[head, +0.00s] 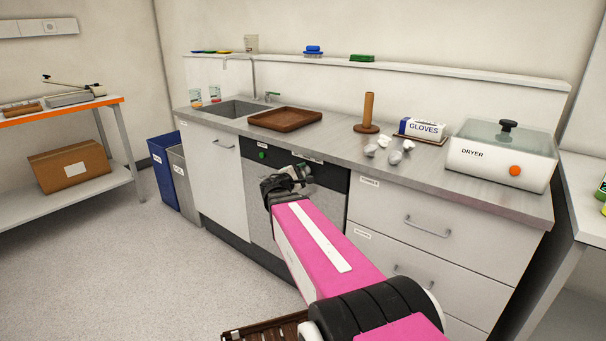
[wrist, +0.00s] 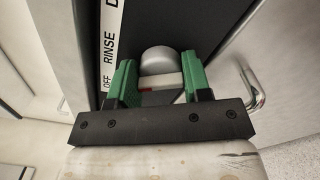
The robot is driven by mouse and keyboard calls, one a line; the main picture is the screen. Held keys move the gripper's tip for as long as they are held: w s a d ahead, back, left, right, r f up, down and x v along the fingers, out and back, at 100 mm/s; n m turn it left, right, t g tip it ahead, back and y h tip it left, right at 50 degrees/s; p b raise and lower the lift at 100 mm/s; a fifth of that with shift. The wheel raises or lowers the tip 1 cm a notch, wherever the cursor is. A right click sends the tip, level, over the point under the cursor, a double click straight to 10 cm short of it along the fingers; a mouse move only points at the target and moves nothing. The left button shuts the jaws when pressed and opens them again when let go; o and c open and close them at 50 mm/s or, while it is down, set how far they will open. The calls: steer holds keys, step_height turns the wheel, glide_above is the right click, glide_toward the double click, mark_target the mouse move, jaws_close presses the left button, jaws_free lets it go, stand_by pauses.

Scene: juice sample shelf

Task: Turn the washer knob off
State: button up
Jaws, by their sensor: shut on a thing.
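The washer (head: 259,206) is built in under the counter, with a black control panel along its top. Its grey rounded knob (wrist: 160,59) shows in the wrist view between the two green fingers of my gripper (wrist: 157,80). The fingers are shut on the knob, one on each side. Beside it a white label strip (wrist: 110,45) reads OFF, RINSE and a cut-off word starting with D. A pale part with a reddish edge shows between the fingers. In the head view my gripper (head: 300,176) is at the panel, and the knob is hard to make out there.
The counter above holds a brown tray (head: 285,119), a wooden post (head: 368,112), crumpled white pieces (head: 395,157), a gloves box (head: 423,128) and a dryer (head: 500,155). Drawers (head: 421,222) with handles are right of the washer. Blue and grey bins stand left; floor there is clear.

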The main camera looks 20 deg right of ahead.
steer(key=shift+n, duration=0.6)
steer(key=o, duration=0.9)
steer(key=shift+a, duration=0.1)
steer(key=v, duration=1)
steer(key=shift+s+a, duration=0.3)
